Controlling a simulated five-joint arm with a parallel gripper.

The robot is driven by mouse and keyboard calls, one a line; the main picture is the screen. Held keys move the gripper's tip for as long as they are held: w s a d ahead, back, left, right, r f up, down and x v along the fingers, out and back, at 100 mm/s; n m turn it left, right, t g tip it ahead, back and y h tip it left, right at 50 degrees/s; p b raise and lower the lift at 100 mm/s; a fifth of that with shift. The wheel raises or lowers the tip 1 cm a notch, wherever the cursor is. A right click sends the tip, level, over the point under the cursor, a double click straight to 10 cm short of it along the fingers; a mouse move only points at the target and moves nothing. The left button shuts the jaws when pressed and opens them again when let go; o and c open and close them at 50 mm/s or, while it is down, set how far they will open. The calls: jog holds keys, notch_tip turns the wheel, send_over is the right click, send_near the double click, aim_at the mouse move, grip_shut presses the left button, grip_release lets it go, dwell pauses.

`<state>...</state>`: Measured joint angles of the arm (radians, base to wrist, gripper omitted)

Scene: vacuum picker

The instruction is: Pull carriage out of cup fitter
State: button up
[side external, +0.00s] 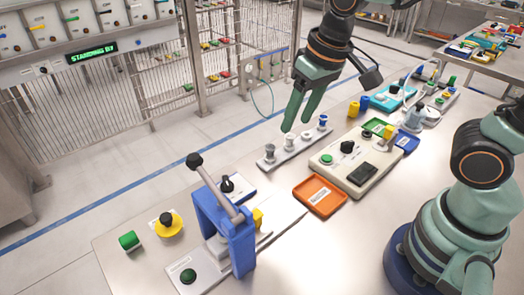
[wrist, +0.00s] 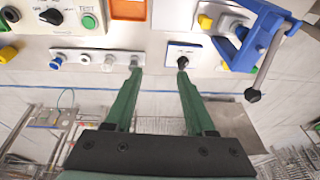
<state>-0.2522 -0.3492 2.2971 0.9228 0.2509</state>
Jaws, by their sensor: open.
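The cup fitter appears to be the blue lever press (side external: 232,232) on a pale base plate, at the front left of the bench; its grey lever with a black knob leans up to the left. The press also shows at the upper right of the wrist view (wrist: 246,52). A yellow block (side external: 258,218) sits at the press's far side, seemingly on the carriage; it shows in the wrist view (wrist: 205,22). The blue frame partly hides the carriage. My gripper (side external: 297,125) is open and empty, above the bench's far side and away from the press. Its fingers point down.
A strip with several suction cups (side external: 293,148) lies below my gripper. A small panel with a black knob (side external: 229,186) stands behind the press. An orange tray (side external: 320,195) and a beige control box (side external: 352,165) lie right of it. A yellow-based knob (side external: 168,224) stands left.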

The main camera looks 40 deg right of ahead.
aim_at(256, 215)
jog(key=a+f+g, duration=0.3)
jog(key=a+f, duration=0.5)
jog(key=a, duration=0.3)
jog(key=shift+h, duration=0.4)
jog(key=f, duration=1.1)
jog(key=shift+s+a+f, duration=0.1)
jog(key=shift+s+f, duration=0.15)
jog(key=shift+s, duration=0.1)
grip_shut()
